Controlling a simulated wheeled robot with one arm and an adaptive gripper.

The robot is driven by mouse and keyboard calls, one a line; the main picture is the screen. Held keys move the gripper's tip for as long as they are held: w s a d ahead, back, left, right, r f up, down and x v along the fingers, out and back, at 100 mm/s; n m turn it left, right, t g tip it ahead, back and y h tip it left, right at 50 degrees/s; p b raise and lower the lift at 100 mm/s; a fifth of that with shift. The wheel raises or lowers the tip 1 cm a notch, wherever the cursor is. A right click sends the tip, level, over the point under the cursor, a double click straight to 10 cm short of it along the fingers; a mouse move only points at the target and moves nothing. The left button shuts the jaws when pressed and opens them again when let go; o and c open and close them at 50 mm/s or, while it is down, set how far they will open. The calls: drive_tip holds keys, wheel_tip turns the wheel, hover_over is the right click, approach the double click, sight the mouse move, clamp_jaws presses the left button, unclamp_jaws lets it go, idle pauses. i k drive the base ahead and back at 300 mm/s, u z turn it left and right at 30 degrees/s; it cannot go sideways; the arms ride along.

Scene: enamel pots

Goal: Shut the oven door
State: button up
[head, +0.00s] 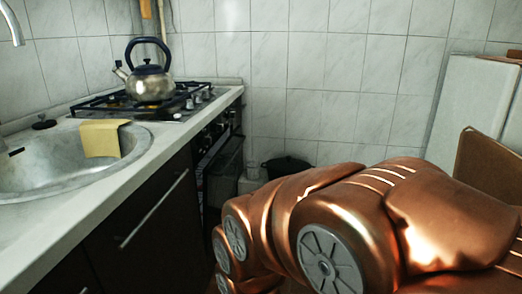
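The oven (199,143) is built into the counter row below the gas stove and is seen at a steep angle. Its dark door (224,172) shows as a narrow panel just left of the picture's middle. I cannot tell from this angle how far the door stands open. My copper arm fills the lower right and hides the floor in front of the oven and perhaps the door's lower part. My gripper is not in view.
A kettle (151,88) stands on the gas stove (172,113). A sink (60,170) with a yellow cloth (101,138) is at left. A cabinet handle (155,208) sticks out from the dark front. A dark pot (286,167) sits by the back wall. A brown chair back (486,165) is at right.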

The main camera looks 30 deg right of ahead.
sight(223, 188)
drive_tip(key=z, duration=0.3)
drive_tip(key=i, duration=1.1)
drive_tip(key=u, duration=0.2)
